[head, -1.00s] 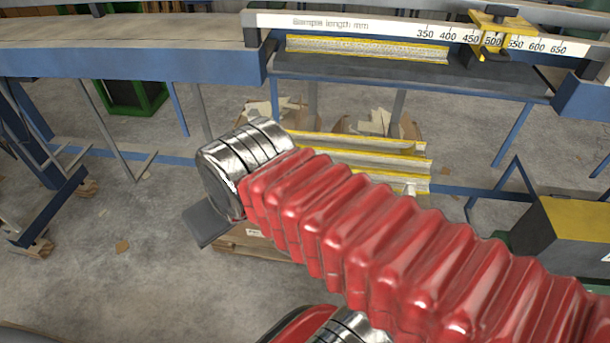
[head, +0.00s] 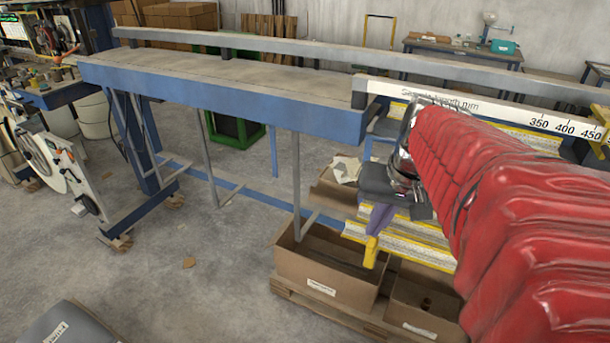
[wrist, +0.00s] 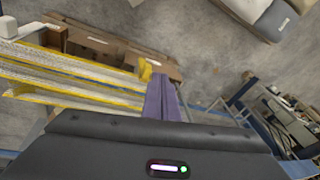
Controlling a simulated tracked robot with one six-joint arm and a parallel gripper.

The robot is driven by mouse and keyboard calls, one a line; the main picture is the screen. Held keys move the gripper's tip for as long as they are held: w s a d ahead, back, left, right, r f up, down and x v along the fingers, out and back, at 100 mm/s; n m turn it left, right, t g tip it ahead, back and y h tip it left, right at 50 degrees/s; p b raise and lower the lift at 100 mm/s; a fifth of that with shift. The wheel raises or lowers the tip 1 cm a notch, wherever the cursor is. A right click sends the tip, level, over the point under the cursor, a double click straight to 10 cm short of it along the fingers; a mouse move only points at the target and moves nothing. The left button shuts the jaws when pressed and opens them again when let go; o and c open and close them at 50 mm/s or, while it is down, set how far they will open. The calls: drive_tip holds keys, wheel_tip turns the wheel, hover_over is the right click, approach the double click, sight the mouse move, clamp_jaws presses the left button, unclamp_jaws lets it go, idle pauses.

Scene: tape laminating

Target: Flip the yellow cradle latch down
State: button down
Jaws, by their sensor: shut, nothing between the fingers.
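My gripper (head: 378,222) points down in the head view, with purple fingers closed together and nothing held. It also shows in the wrist view (wrist: 160,98), beyond the dark gripper body. A small yellow piece (head: 371,251) is at the lower end of the fingers, and it shows in the wrist view (wrist: 146,69). I cannot tell whether it is the latch or a fingertip, or whether it touches the fingers. Yellow-edged troughs (head: 415,240) lie just right of the fingers and fill the left of the wrist view (wrist: 70,80). No latch can be clearly made out.
Open cardboard boxes (head: 325,275) stand on a pallet under the fingers. The long blue-sided bench (head: 220,98) runs behind, with a white ruler (head: 520,118) at right. Bare floor (head: 190,240) lies to the left. My red-sleeved arm hides much of the right.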

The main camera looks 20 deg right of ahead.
drive_tip(key=s+d+f+m+y, duration=0.1)
drive_tip(key=s+d, duration=0.4)
drive_tip(key=d, duration=0.5)
drive_tip(key=shift+m+y, duration=0.8)
drive_tip(key=shift+m, duration=0.4)
drive_tip(key=shift+f+t, duration=0.1)
drive_tip(key=shift+t, duration=0.2)
drive_tip(key=w+a+f, duration=0.4)
drive_tip(key=w+f, duration=0.2)
drive_tip(key=f, duration=0.3)
drive_tip(key=shift+a, duration=0.25)
